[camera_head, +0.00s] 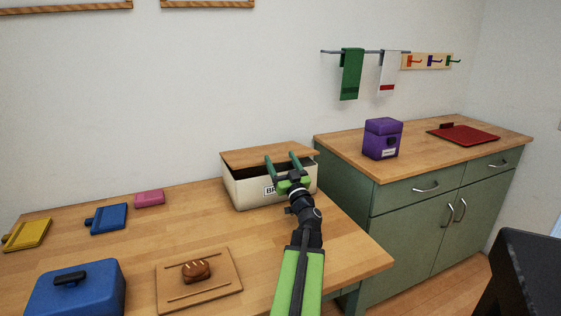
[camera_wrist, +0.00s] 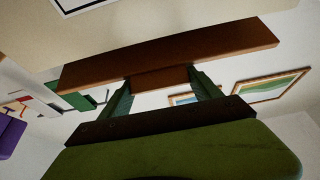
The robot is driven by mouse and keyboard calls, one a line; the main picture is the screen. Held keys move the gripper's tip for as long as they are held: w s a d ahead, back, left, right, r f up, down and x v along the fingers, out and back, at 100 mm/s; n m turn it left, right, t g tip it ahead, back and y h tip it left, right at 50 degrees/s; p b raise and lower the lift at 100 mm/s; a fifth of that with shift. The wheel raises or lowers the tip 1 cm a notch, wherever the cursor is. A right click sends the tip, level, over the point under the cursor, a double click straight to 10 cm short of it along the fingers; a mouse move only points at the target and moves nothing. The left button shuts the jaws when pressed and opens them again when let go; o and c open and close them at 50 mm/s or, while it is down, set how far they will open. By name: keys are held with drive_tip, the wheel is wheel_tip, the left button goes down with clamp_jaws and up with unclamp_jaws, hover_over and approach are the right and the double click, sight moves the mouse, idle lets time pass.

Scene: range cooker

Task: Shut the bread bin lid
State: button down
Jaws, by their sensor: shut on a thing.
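The bread bin (camera_head: 245,190) is a cream box with a dark-lettered front label, at the back right of the wooden table. Its wooden lid (camera_head: 250,155) sits partly raised, with a dark gap under its front edge. My gripper (camera_head: 281,160) reaches the front of the bin, its green fingers at the lid's front edge. In the wrist view, my gripper (camera_wrist: 160,90) is shut on a brown wooden piece (camera_wrist: 160,78) that juts from the lid (camera_wrist: 210,46). The bin's inside is hidden from view.
A loaf on a board (camera_head: 197,272), a blue box (camera_head: 78,290) and several small coloured boards lie on the table to the left. A green cabinet (camera_head: 400,215) stands close on the right, with a purple canister (camera_head: 382,139) and red board (camera_head: 465,133) on top.

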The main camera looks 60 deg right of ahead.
drive_tip(key=shift+w+f+b, duration=0.15)
drive_tip(key=shift+f+b, duration=0.15)
drive_tip(key=shift+f, duration=0.35)
drive_tip(key=c, duration=0.5)
unclamp_jaws()
drive_tip(key=o, duration=0.4)
drive_tip(key=shift+w+d+f, duration=0.1)
drive_tip(key=shift+d+f, duration=0.05)
